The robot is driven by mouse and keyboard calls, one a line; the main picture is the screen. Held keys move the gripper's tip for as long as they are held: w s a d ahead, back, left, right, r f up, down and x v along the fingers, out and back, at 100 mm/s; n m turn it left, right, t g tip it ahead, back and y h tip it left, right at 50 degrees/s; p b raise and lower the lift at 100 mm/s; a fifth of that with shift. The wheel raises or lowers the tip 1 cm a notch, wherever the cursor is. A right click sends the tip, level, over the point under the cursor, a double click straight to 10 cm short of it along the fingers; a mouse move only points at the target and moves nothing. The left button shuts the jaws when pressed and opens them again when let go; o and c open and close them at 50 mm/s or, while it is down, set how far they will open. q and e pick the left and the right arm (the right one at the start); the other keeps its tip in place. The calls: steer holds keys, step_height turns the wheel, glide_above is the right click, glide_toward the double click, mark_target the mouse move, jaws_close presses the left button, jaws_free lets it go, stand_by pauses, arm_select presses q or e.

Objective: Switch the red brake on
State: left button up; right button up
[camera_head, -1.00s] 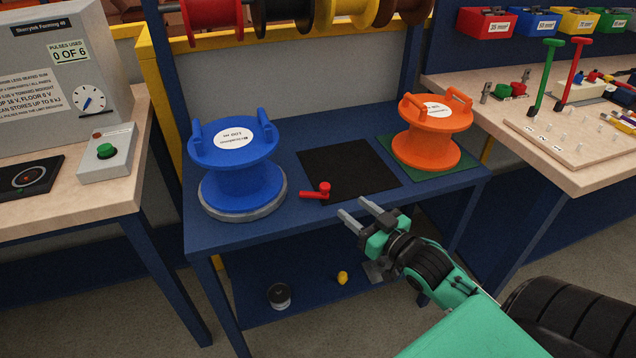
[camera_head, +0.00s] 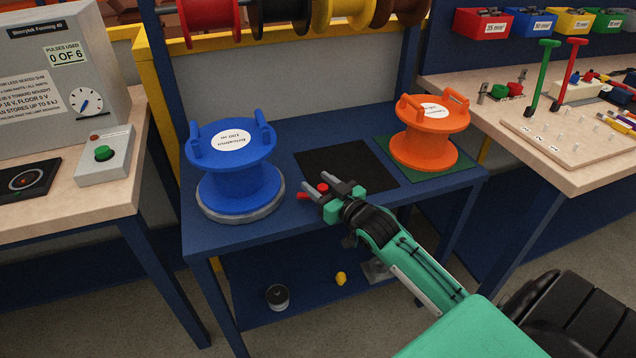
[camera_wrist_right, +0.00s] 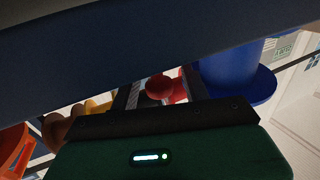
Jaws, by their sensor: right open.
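The red brake (camera_head: 302,196), a small red lever with a round knob, is at the front edge of the blue table, right of the blue spool. My right gripper (camera_head: 318,182) is open over it and partly covers it in the head view. In the right wrist view, the red knob (camera_wrist_right: 160,87) shows between the two open fingers (camera_wrist_right: 161,88). I cannot tell whether the fingers touch it. My left gripper is not in view.
The blue spool (camera_head: 239,178) stands close on the left, the orange spool (camera_head: 424,147) on a green mat at the right. A black mat (camera_head: 355,160) lies between them. A grey control box (camera_head: 105,165) is on the left bench.

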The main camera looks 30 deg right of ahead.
steer(key=shift+w, duration=0.4)
steer(key=c, duration=1)
steer(key=shift+y, duration=0.4)
steer(key=shift+w+n+y, duration=0.2)
steer(key=shift+n+y, duration=0.4)
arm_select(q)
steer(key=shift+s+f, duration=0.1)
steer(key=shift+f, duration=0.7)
arm_select(e)
steer(key=o, duration=1)
